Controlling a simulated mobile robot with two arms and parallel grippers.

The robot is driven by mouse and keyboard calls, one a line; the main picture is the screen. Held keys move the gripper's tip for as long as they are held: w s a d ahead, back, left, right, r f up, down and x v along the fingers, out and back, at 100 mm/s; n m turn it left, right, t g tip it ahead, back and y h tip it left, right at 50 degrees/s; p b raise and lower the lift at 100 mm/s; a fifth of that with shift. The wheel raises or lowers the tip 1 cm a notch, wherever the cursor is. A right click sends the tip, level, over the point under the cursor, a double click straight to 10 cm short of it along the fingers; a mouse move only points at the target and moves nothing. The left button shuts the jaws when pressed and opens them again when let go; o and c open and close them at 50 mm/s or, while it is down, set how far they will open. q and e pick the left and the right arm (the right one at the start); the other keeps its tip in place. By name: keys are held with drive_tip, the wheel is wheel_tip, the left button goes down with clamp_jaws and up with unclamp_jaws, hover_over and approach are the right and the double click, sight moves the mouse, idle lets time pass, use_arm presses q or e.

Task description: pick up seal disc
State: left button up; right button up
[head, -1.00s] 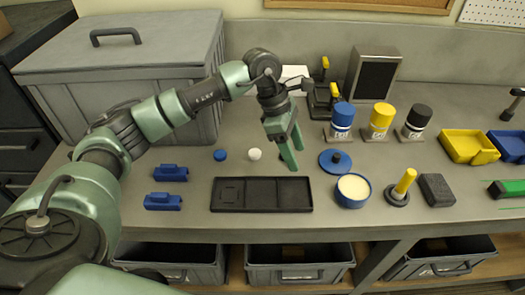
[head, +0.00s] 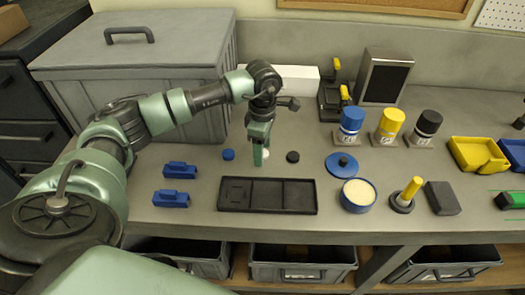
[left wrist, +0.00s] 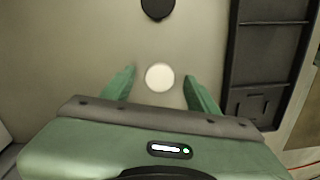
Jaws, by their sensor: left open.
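Three small discs lie in a row on the workbench: a blue one (head: 229,155), a white one (head: 266,154) and a black one (head: 293,157). Which of them is the seal disc is not marked. My left gripper (head: 259,160) points down at the white disc and partly hides it in the head view. In the left wrist view the white disc (left wrist: 160,77) shows between the two spread green fingers, with no finger seen touching it. The black disc (left wrist: 157,8) is at the top edge there. My right gripper is not in view.
A black compartment tray (head: 267,208) lies just in front of the discs. Two blue blocks (head: 180,170) are at left. A blue lid (head: 342,165) and a round tin (head: 358,196) are at right. A large grey case (head: 150,75) stands behind my left arm.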

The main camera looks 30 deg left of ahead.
use_arm(q)
clamp_jaws()
